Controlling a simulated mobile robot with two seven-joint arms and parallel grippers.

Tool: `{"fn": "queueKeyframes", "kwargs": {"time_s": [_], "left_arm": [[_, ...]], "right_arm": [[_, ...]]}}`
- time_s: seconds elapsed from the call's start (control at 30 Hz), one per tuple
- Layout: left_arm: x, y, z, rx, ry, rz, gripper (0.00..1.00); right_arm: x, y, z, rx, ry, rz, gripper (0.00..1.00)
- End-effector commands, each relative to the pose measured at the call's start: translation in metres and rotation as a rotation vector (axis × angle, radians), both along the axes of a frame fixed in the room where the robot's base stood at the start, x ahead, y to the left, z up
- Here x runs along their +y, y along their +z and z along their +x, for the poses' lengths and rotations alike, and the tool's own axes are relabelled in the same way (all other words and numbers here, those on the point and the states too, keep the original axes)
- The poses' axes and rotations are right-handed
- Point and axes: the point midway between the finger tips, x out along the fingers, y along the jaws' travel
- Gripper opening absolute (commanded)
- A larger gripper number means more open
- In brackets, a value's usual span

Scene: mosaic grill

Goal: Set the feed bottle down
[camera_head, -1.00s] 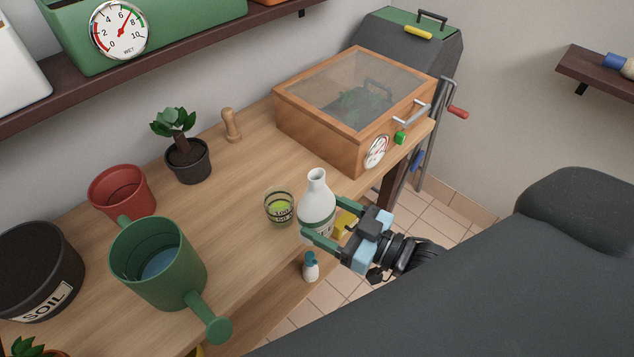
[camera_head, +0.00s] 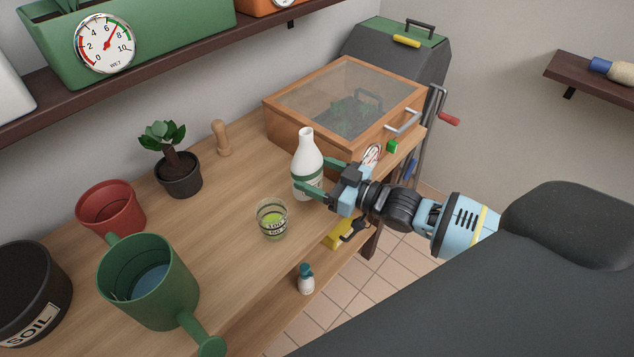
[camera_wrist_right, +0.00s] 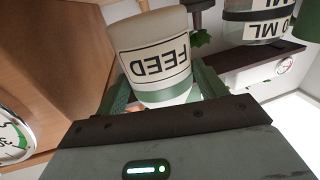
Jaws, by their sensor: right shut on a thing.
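The feed bottle (camera_head: 306,160) is white with a green band and a narrow neck. It stands upright at the bench's front part, in front of the wooden box. My right gripper (camera_head: 318,178) is shut on it, with green fingers on both sides of its body. In the right wrist view the bottle (camera_wrist_right: 158,55) shows its FEED label upside down between the fingers (camera_wrist_right: 162,92). I cannot tell whether its base touches the bench (camera_head: 225,215). My left gripper is not in view.
A measuring glass (camera_head: 272,219) with yellow-green liquid stands just left of the bottle. The wooden glass-topped box (camera_head: 290,125) is close behind it. A green watering can (camera_head: 150,285), red pot (camera_head: 110,210) and potted plant (camera_head: 180,178) stand further left. Bare bench lies between.

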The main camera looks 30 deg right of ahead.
Motion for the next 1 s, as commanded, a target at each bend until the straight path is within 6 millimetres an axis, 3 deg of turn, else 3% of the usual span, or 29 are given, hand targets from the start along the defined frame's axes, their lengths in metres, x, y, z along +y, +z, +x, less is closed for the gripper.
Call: {"fn": "queueKeyframes", "kwargs": {"time_s": [0.23,0.5,0.97,1.0], "left_arm": [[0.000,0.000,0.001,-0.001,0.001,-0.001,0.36],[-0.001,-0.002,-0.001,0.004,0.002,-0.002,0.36],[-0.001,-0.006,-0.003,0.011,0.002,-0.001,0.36],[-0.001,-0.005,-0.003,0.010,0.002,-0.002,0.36]], "right_arm": [[-0.004,0.003,0.008,-0.009,-0.001,-0.001,0.29],[-0.003,-0.031,0.007,-0.005,-0.001,0.001,0.29],[-0.003,-0.037,0.007,-0.006,0.000,0.002,0.29],[-0.003,-0.038,0.006,-0.001,0.000,0.000,0.76]]}}
